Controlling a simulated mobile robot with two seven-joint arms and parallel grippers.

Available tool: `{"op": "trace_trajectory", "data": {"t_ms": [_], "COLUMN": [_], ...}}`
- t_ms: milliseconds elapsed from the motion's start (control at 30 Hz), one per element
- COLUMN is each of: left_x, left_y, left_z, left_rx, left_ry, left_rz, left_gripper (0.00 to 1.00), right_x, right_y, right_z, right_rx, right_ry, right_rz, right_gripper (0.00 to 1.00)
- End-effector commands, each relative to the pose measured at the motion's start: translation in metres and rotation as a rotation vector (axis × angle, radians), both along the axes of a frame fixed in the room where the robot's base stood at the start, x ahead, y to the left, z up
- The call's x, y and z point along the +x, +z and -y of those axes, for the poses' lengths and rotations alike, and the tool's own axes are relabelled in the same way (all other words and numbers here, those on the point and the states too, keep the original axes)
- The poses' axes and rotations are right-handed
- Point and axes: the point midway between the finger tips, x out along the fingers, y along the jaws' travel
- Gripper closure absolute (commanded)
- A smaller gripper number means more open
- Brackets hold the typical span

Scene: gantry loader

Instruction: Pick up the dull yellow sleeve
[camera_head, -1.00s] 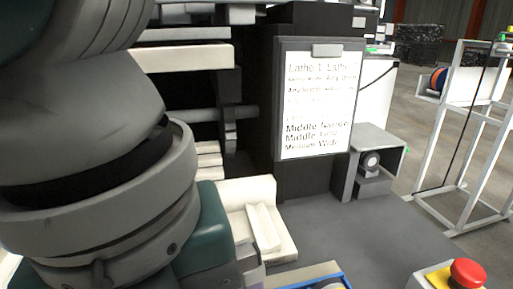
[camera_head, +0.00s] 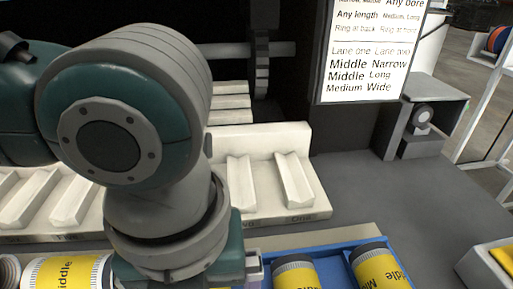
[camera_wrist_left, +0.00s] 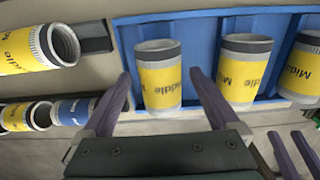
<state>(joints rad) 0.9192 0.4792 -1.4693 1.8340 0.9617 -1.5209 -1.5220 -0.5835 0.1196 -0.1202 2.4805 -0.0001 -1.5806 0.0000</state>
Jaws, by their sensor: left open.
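Several sleeves with yellow "Middle" bands are in view, and I cannot tell by shade which is the dull yellow one. In the left wrist view my left gripper (camera_wrist_left: 159,74) is open, its two dark fingers apart on either side of a yellow sleeve (camera_wrist_left: 162,85) in the blue tray (camera_wrist_left: 205,45). I cannot tell if they touch it. Two more yellow sleeves (camera_wrist_left: 240,75) (camera_wrist_left: 301,68) stand to its right. In the head view my left arm hides the gripper; yellow sleeves show at the bottom (camera_head: 296,274) (camera_head: 380,268) and bottom left (camera_head: 66,274).
In the left wrist view, a yellow sleeve (camera_wrist_left: 30,50) and a blue-banded one (camera_wrist_left: 72,111) lie left. Dark fingers (camera_wrist_left: 297,152) show lower right.

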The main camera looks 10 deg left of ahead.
Motion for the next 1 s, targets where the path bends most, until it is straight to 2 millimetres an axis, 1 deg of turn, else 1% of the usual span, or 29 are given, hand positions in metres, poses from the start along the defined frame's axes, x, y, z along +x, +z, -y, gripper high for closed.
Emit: {"op": "trace_trajectory", "data": {"t_ms": [233, 1000], "left_x": [0.0001, 0.0000], "left_y": [-0.0014, -0.0011], "left_z": [0.0002, 0.0001], "left_rx": [0.000, 0.000], "left_ry": [0.000, 0.000], "left_rz": [0.001, 0.001], "left_gripper": [0.06, 0.93], "right_x": [0.0011, 0.0015], "right_y": [0.0003, 0.0005], "right_z": [0.0001, 0.0001], "right_rx": [0.000, -0.001], "right_ry": [0.000, 0.001], "right_rz": [0.003, 0.004], "right_gripper": [0.50, 0.50]}}
